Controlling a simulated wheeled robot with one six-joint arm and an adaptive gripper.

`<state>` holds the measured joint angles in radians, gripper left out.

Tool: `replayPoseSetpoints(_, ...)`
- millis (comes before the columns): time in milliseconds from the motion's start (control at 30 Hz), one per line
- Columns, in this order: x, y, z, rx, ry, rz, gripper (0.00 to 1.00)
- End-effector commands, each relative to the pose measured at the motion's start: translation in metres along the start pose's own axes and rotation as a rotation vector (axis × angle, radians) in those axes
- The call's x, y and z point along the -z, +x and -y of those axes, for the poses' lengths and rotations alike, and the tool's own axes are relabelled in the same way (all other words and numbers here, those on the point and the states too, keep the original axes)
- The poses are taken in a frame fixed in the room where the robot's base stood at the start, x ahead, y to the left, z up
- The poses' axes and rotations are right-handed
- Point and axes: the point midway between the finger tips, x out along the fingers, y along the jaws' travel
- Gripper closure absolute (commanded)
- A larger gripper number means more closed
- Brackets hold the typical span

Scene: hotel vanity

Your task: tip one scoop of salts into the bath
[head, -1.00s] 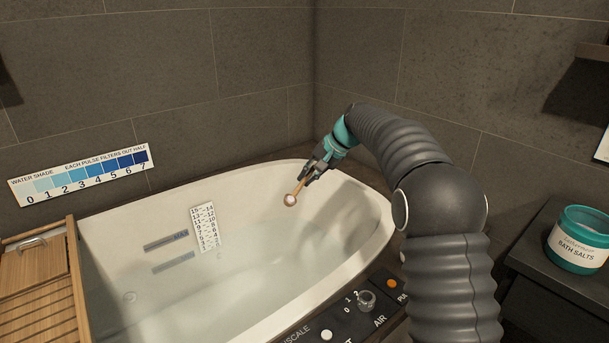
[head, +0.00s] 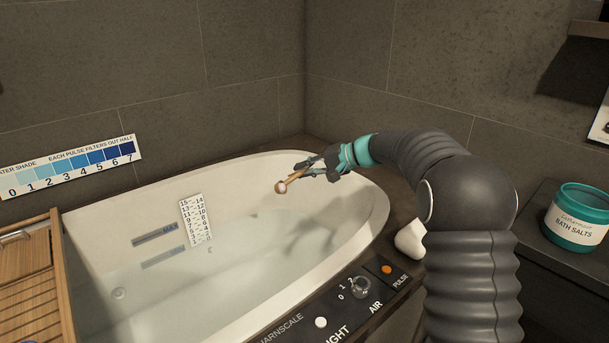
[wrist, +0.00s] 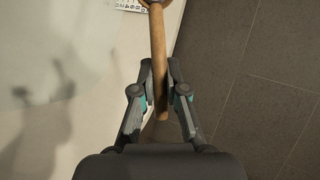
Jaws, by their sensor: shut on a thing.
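My gripper (head: 308,168) is shut on the wooden handle of a small scoop (head: 281,187). In the wrist view the gripper (wrist: 160,88) pinches the handle of the scoop (wrist: 157,45) between both fingers. The scoop's bowl holds something pale and sits above the inside of the white bath (head: 352,222), near its far right end. The bowl is mostly cut off at the top of the wrist view. Cloudy water lies in the bath. The teal jar of bath salts (head: 577,222) stands open on the dark counter at the right.
A control panel (head: 350,305) with knobs and an orange pulse button runs along the bath's near rim. A white lump (head: 411,239) sits beside my arm. A wooden rack (head: 35,290) crosses the bath's left end. A shade chart (head: 70,167) hangs on the wall.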

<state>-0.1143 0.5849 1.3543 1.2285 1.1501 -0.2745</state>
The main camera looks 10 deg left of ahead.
Motion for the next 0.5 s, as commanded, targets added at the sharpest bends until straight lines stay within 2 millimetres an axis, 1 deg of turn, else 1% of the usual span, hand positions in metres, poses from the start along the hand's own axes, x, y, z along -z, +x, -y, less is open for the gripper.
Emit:
replayPoseSetpoints(33,-0.0001,0.0016,-0.0036,0.010,0.000,-0.001,1.00)
replayPoseSetpoints(500,-0.0002,0.0021,-0.0083,0.098,-0.001,-0.005,1.00)
